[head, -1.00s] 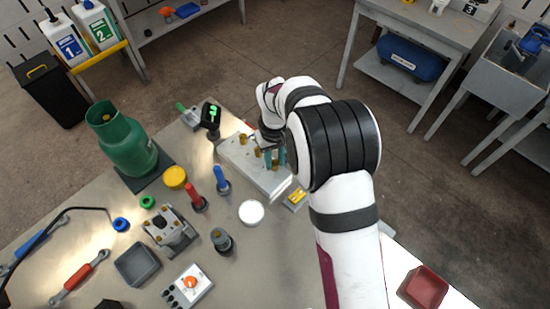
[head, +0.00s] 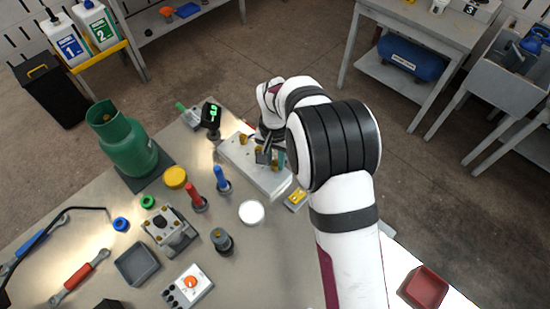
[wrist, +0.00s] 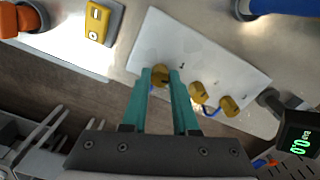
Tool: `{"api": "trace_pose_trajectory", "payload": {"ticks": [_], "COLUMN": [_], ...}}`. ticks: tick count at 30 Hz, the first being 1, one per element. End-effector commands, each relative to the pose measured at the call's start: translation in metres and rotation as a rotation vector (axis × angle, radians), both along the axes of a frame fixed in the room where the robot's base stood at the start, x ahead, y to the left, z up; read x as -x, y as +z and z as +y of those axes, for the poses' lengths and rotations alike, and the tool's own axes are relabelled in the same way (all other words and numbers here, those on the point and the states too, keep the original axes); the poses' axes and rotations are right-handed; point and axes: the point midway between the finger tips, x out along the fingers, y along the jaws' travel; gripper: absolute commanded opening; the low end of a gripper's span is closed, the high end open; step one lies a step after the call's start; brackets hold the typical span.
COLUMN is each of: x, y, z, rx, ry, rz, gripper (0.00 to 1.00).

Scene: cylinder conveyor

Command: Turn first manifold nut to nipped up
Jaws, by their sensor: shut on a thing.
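The manifold is a pale block (head: 268,178) on the bench, and it also shows in the wrist view (wrist: 150,40). It carries a row of brass nuts. My gripper (wrist: 161,76) has its teal fingers closed on the end nut (wrist: 160,72), one finger on each side; a small mark like a "1" is printed beside that nut. The middle nut (wrist: 198,92) and the far nut (wrist: 229,106) stand free to the right. In the head view my wrist and gripper (head: 272,158) cover part of the block, so the gripped nut is hard to make out there.
A digital display with green figures (head: 211,115) stands at the block's far end, also in the wrist view (wrist: 298,140). A yellow item (head: 296,199) lies close to the near end. Red (head: 197,196) and blue (head: 221,180) handled tools stand left of the block.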

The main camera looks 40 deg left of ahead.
Motion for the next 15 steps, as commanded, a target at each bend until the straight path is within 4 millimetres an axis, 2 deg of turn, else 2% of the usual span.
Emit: {"api": "trace_pose_trajectory", "payload": {"ticks": [15], "x": [-0.0005], "y": [0.0013], "z": [0.0005], "rx": [-0.002], "ry": [-0.052], "rz": [-0.002], "gripper": [0.0]}}
